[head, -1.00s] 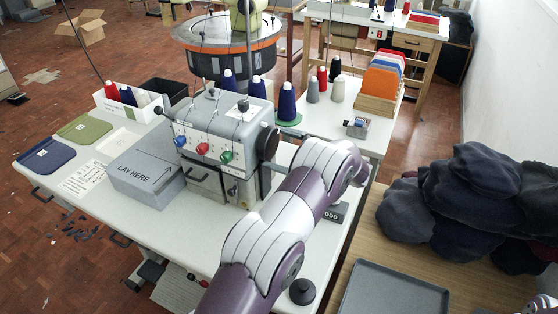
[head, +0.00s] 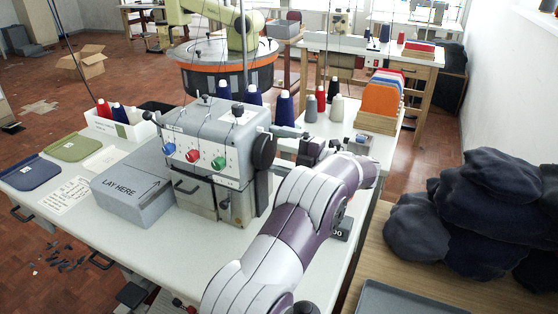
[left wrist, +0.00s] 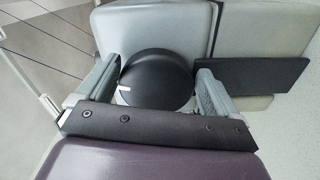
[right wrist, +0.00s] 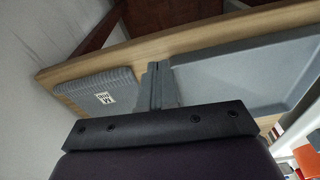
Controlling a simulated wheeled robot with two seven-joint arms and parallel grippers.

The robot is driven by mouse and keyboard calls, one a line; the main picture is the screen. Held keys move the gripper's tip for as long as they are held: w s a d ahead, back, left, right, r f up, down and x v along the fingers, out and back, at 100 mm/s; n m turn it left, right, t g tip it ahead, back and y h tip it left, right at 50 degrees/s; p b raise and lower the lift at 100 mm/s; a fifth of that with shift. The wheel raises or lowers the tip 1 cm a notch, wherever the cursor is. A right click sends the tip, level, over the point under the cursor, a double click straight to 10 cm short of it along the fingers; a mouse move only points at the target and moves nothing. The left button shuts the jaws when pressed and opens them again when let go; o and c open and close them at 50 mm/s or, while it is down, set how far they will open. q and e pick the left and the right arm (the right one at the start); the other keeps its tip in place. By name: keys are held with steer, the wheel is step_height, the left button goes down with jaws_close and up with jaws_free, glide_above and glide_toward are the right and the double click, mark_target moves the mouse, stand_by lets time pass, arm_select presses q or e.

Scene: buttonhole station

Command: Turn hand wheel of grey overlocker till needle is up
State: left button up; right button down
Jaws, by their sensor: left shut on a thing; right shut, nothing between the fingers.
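The grey overlocker (head: 215,148) stands on the white table, with red, blue and green knobs on its front. Its black hand wheel (head: 264,151) is on the right side. In the left wrist view the hand wheel (left wrist: 158,80) shows a white mark at its left edge. My left gripper (left wrist: 155,92) is shut on the wheel, one finger on each side; in the head view my left gripper (head: 287,131) reaches the wheel from the right. My right gripper (right wrist: 158,85) is shut and empty, near a grey tray. The needle cannot be made out.
A grey box marked LAY HERE (head: 134,187) stands left of the overlocker. Thread cones (head: 285,107) stand behind it. A small counter (head: 342,229) sits near my left arm.

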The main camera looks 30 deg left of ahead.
stand_by(0.4)
arm_select(q)
steer(key=o, duration=0.7)
steer(key=shift+s, duration=0.1)
steer(key=shift+d, duration=0.15)
steer(key=d, duration=0.4)
steer(key=w+d, duration=0.1)
steer(key=d, duration=0.7)
steer(key=shift+w+d, duration=0.2)
steer(key=shift+p, duration=0.3)
